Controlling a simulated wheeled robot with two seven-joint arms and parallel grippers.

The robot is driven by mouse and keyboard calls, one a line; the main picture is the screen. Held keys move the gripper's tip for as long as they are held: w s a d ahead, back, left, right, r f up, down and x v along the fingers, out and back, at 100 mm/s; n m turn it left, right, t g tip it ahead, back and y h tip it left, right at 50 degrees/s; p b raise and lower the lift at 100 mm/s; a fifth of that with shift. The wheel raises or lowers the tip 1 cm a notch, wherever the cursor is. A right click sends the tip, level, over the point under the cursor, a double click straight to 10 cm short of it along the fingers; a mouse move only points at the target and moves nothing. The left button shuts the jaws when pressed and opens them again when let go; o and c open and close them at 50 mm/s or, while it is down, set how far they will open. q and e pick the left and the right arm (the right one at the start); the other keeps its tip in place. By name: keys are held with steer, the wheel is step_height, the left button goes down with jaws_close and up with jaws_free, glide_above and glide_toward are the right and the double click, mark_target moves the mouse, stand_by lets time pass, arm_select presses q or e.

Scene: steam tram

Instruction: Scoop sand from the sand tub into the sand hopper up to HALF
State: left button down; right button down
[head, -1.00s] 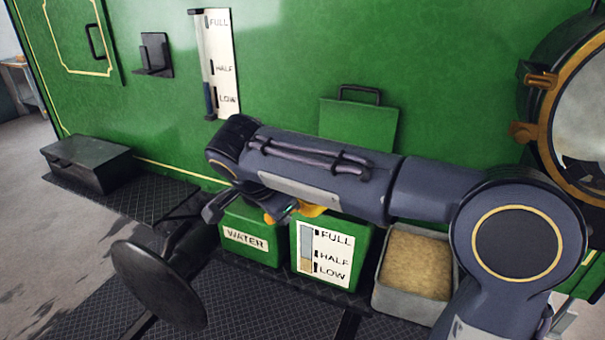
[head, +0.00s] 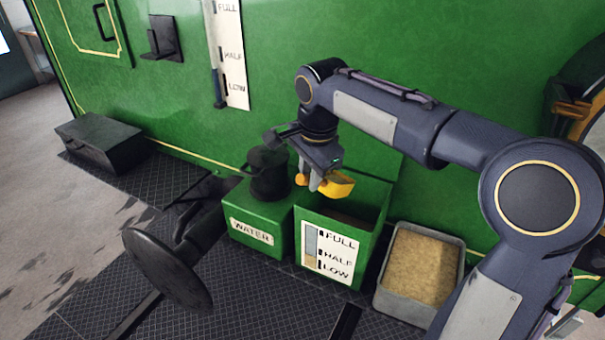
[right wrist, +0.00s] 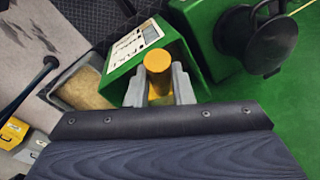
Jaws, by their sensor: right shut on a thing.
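The yellow scoop (head: 341,186) is in my right gripper (head: 317,182), which is shut on its handle. The scoop is above the open top of the green sand hopper (head: 368,212); whether it holds sand I cannot tell. In the right wrist view the handle (right wrist: 158,68) stands between the fingers, with the hopper (right wrist: 190,62) beneath. The hopper's front gauge (head: 309,240) shows a tan band at its bottom, below FULL; its exact level is too small to read. The grey sand tub (head: 462,262), full of sand, stands right of the hopper. My left gripper is not in view.
A green WATER box (head: 262,222) with a black can (head: 268,175) on it adjoins the hopper on the left. A black round buffer (head: 166,268) stands in front. A black box (head: 105,142) lies at far left. The green tram wall rises behind.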

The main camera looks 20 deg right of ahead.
steer(key=d+y+p, duration=0.1)
steer(key=w+d+r+y+p, duration=0.1)
steer(key=p, duration=0.1)
steer(key=d+r+g+y+p, duration=0.1)
steer(key=shift+w+d, duration=0.2)
steer(key=shift+d, duration=0.2)
steer(key=w+d+r+g+y, duration=0.1)
steer(key=w+d+y, duration=0.1)
steer(key=d+y, duration=0.3)
steer(key=shift+w+d+m+g, duration=0.2)
steer(key=shift+d+m+g, duration=0.2)
steer(key=shift+d, duration=0.25)
steer(key=shift+r, duration=0.1)
